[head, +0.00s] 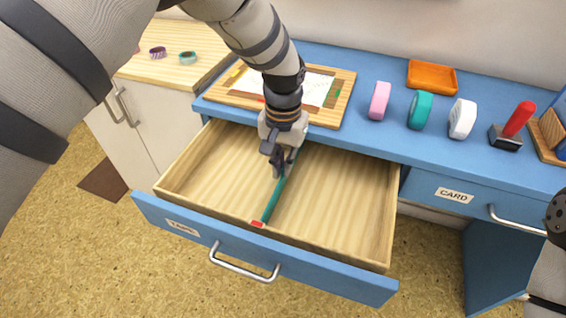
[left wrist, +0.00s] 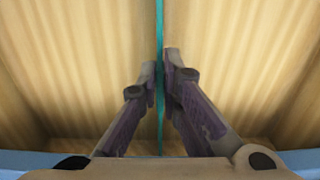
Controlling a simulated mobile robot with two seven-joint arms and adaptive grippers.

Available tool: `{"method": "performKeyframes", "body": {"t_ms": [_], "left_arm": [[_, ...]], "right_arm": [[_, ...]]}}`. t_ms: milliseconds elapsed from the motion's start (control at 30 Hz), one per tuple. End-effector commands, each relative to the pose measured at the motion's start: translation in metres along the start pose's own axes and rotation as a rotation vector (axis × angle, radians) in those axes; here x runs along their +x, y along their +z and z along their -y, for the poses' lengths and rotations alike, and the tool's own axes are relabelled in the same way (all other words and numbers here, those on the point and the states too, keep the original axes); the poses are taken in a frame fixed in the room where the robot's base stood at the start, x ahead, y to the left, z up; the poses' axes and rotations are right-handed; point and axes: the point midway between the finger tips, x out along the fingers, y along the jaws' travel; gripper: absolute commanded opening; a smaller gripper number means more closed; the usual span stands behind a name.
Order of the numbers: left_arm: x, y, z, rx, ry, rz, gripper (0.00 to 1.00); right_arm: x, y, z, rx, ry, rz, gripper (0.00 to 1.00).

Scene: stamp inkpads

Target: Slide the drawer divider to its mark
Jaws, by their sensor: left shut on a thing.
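The teal drawer divider (head: 272,202) stands in the open drawer (head: 335,198) labelled TAPE, running from front to back. A red mark (head: 257,224) is on the top of the drawer's front edge. The divider's front end lies close to the mark, near its right end; I cannot tell whether they line up exactly. My left gripper (head: 279,170) points down into the drawer, shut on the divider and hiding part of it. In the left wrist view the divider (left wrist: 160,25) is a thin upright strip between the two fingers (left wrist: 160,68). My right gripper is not in view.
On the blue desk (head: 345,68) stand a wooden board (head: 346,95) with paper, pink (head: 379,100), teal (head: 420,110) and white (head: 462,118) rolls, an orange tray (head: 432,76) and a red-handled stamp (head: 518,119). The drawer compartments beside the divider look empty.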

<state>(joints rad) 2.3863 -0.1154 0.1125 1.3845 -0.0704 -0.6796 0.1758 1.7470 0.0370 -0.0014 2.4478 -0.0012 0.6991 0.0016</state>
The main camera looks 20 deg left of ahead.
Motion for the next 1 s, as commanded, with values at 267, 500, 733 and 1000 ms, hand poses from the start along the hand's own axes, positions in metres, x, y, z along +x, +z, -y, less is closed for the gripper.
{"method": "performKeyframes", "body": {"t_ms": [267,500,733,1000], "left_arm": [[0.0,0.001,0.0,0.001,0.0,0.002,0.0],[0.0,0.0,0.0,0.001,0.0,0.001,0.27],[-0.001,0.0,0.0,0.0,0.0,0.0,0.27],[-0.055,-0.001,0.0,0.001,0.0,-0.005,0.27]], "right_arm": [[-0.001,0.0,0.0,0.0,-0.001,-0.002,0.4],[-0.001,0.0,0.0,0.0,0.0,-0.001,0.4],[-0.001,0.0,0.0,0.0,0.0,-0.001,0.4],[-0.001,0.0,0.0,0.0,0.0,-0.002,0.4]]}}
